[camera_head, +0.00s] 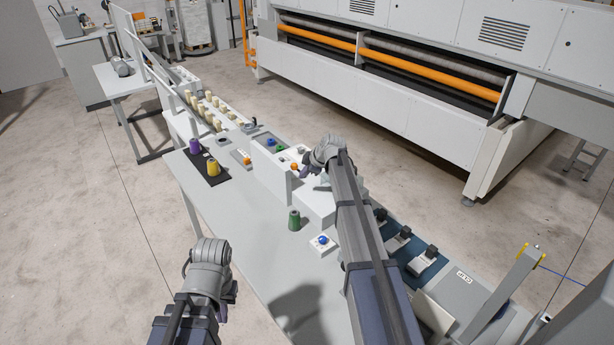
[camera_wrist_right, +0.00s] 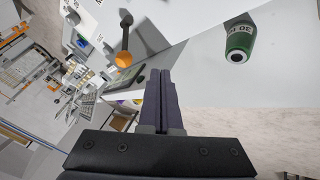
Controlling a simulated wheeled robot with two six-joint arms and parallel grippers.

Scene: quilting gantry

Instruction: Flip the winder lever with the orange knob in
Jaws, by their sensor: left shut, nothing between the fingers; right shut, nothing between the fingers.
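The winder lever's orange knob (camera_wrist_right: 123,58) sits at the end of a dark shaft against a white housing in the right wrist view. In the head view an orange knob (camera_head: 294,167) shows just left of my right gripper (camera_head: 307,171), beside a white upright panel. My right gripper (camera_wrist_right: 160,100) is shut and empty; the knob lies up and left of its fingertips, with a visible gap. My left gripper (camera_head: 188,265) is shut and empty, low at the left, off the table's edge. The right arm hides part of the winder housing in the head view.
A green spool (camera_head: 294,220) stands near a blue button (camera_head: 322,240) on the table (camera_head: 240,215). Purple (camera_head: 195,146) and yellow (camera_head: 213,168) spools stand on a dark mat. The quilting machine (camera_head: 420,90) is behind. The table's near left part is clear.

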